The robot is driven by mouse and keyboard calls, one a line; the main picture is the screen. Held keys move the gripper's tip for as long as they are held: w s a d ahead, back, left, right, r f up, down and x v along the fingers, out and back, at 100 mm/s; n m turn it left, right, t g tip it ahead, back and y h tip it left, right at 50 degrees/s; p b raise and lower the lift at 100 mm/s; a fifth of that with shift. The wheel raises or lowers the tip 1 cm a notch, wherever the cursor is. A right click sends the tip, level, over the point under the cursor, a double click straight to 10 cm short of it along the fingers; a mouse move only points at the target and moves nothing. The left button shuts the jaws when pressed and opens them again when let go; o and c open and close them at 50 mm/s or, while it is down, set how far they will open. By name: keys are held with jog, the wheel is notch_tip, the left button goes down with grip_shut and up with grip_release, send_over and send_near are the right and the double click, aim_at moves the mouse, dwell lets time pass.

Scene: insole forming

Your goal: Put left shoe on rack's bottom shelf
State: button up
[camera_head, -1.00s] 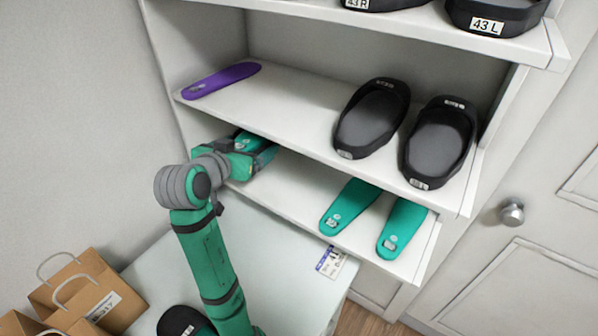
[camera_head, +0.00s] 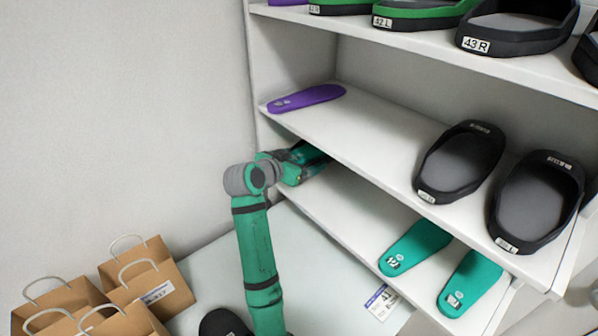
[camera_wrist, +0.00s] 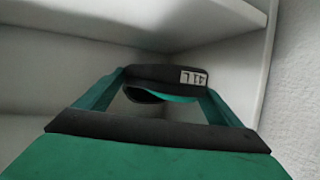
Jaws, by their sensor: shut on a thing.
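My gripper (camera_head: 308,158) reaches in over the left end of the rack's lowest visible shelf (camera_head: 345,205), below the middle shelf. In the wrist view my gripper (camera_wrist: 165,92) has its two fingers on either side of a black shoe (camera_wrist: 150,74) and is shut on it. The shoe carries a white label (camera_wrist: 193,77) that seems to read 41 L, with a teal strip showing under its black rim. In the head view my gripper and the middle shelf mostly hide the shoe. Whether the shoe touches the shelf, I cannot tell.
Two teal insoles (camera_head: 415,248) (camera_head: 469,284) lie at the right of the lowest shelf. The middle shelf (camera_head: 375,130) holds a purple insole (camera_head: 307,97) and two black shoes (camera_head: 460,162) (camera_head: 537,203). Paper bags (camera_head: 150,290) and another black shoe (camera_head: 224,323) are at lower left.

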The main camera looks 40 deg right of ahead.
jog(key=w+f, duration=0.2)
jog(key=f, duration=0.1)
jog(key=shift+w+d+f, duration=0.2)
jog(key=shift+w+d, duration=0.2)
notch_tip(320, 180, down, 3)
jog(key=shift+w+f, duration=0.1)
jog(key=shift+f, duration=0.05)
jog(key=o, duration=1)
jog(key=shift+o, duration=0.2)
jog(key=shift+v, duration=3.75)
